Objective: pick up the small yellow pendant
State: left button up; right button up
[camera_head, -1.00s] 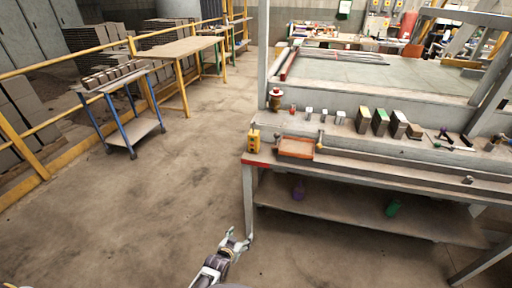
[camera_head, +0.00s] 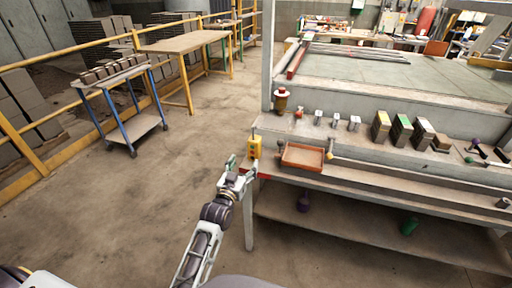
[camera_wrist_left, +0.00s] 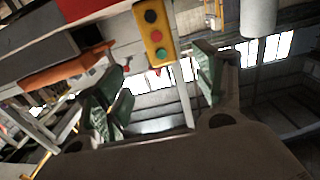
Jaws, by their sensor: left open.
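The small yellow pendant (camera_head: 254,147) is upright at the left front corner of the workbench (camera_head: 350,182). In the left wrist view the pendant (camera_wrist_left: 154,32) shows black, green and red buttons on its face. My left gripper (camera_head: 243,168) is open at the bench corner, just below and left of the pendant in the head view. In the left wrist view the fingers of the left gripper (camera_wrist_left: 160,85) are spread wide with nothing between them. The pendant shows beyond the gap between them. My right gripper is not in view.
An orange tray (camera_head: 303,157) lies close to the right of the pendant. A red-topped item (camera_head: 281,99) stands behind, with several small blocks further right. The lower shelf holds a purple bottle (camera_head: 303,203) and a green bottle (camera_head: 409,226).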

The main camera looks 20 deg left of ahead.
aim_at(253, 147)
pick_arm(q)
jog(key=shift+r, duration=0.15)
jog(key=shift+w+d, duration=0.1)
jog(key=shift+w, duration=4.15)
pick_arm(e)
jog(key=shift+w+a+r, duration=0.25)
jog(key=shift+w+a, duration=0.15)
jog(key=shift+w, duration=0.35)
pick_arm(q)
jog(key=shift+w+b, duration=0.15)
jog(key=shift+b, duration=0.15)
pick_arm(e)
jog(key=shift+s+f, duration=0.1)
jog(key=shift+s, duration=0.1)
